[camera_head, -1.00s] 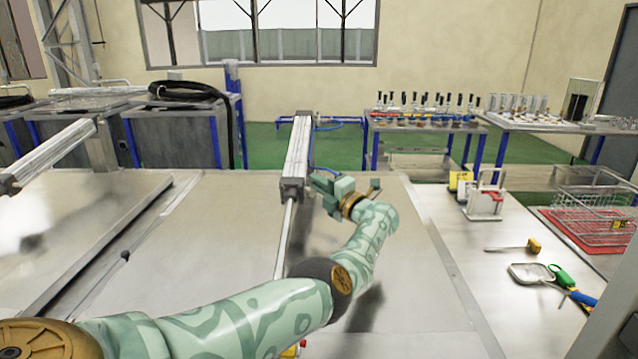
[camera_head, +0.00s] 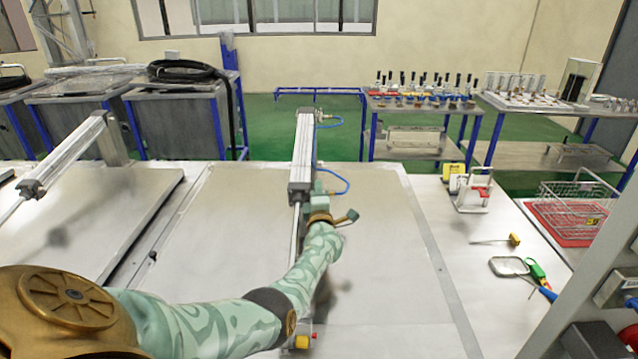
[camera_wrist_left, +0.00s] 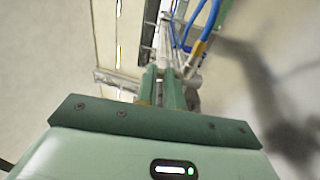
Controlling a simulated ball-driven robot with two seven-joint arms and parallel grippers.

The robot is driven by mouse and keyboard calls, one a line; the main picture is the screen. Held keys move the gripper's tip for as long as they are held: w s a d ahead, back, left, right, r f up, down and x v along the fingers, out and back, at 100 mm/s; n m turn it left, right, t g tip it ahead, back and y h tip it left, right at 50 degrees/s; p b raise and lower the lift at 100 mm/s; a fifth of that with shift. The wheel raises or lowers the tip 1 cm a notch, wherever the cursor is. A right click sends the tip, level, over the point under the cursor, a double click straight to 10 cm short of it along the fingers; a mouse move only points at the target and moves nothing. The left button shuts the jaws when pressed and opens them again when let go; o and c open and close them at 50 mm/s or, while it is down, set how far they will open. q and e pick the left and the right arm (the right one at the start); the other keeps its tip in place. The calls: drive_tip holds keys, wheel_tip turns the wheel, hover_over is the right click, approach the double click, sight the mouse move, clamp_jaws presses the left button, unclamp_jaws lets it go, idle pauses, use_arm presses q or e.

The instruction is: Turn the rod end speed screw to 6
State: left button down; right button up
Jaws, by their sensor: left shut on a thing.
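The silver pneumatic cylinder (camera_head: 301,150) stretches away from me over the work table in the head view. Its rod comes out toward me beneath my left arm, and a blue air hose runs beside it. My left gripper (camera_head: 316,190) is at the right side of the cylinder's near, rod end. In the left wrist view its two green fingers (camera_wrist_left: 163,88) are close together at the fittings by the cylinder, shut on the small rod end speed screw. The screw itself is hidden between the fingertips, so its setting cannot be read. My right gripper is not in view.
A second cylinder (camera_head: 70,150) stands at left on a raised metal plate. Small tools (camera_head: 530,275), a white-and-red holder (camera_head: 475,190) and a wire basket (camera_head: 585,200) lie at right. Blue hose (camera_wrist_left: 207,28) runs close to the fingers. The metal tabletop (camera_head: 390,240) right of the cylinder is clear.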

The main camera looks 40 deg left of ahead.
use_arm(q)
drive_tip(key=shift+s+f+m+t+h, duration=0.1)
drive_tip(key=shift+f+m+t+h, duration=0.05)
drive_tip(key=shift+m+t+h, duration=0.45)
drive_tip(key=c, duration=1.8)
unclamp_jaws()
